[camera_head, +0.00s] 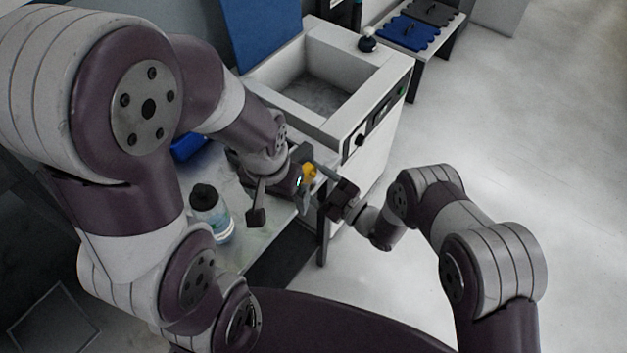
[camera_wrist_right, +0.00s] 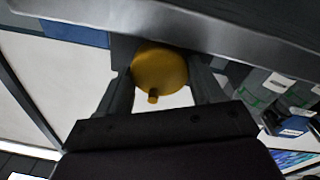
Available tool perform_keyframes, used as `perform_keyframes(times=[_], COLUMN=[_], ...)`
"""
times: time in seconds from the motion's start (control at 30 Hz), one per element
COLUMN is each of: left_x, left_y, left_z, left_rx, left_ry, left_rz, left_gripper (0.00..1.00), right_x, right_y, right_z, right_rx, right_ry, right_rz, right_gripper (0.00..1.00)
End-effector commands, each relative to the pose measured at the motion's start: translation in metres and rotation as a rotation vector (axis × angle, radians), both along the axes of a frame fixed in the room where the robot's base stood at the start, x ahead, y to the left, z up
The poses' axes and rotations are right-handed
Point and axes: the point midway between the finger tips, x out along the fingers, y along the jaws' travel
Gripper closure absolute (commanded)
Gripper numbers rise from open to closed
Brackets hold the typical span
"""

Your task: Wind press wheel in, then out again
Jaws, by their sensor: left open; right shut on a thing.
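The round gold-yellow press wheel (camera_head: 309,172) is at the right edge of the workbench. In the right wrist view the wheel (camera_wrist_right: 160,68) shows face-on, with a small knob handle (camera_wrist_right: 153,97) at its lower edge. My right gripper (camera_head: 318,184) reaches in from the right, and its fingers are shut on the wheel's two sides. My left gripper (camera_head: 279,208) is open and empty, low over the bench and left of the wheel. The press body is mostly hidden behind my left wrist in the head view; a grey metal edge (camera_wrist_right: 190,28) crosses above the wheel in the wrist view.
A bottle with a black cap (camera_head: 210,212) stands on the bench (camera_head: 240,252), left of my left gripper. A blue tray (camera_head: 187,147) is partly hidden by my left arm. A white basin unit (camera_head: 345,100) with a control panel stands behind. The floor at right is clear.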

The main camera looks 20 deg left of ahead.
Motion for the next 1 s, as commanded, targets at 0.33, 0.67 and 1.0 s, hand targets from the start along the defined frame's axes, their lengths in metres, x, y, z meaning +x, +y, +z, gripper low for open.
perform_keyframes(times=[0.33,0.67,1.0], left_x=[0.000,0.000,0.000], left_y=[0.000,0.000,0.000], left_z=[0.000,-0.001,-0.009], left_rx=[0.000,0.000,0.000], left_ry=[0.000,0.000,0.000], left_rz=[0.000,0.000,0.000], left_gripper=[0.08,0.08,0.08], right_x=[0.000,-0.001,-0.023], right_y=[0.000,-0.003,-0.065], right_z=[0.000,-0.001,-0.006], right_rx=[0.000,-0.001,-0.002], right_ry=[0.001,0.003,0.003], right_rz=[0.000,-0.001,-0.006], right_gripper=[0.23,0.23,0.23])
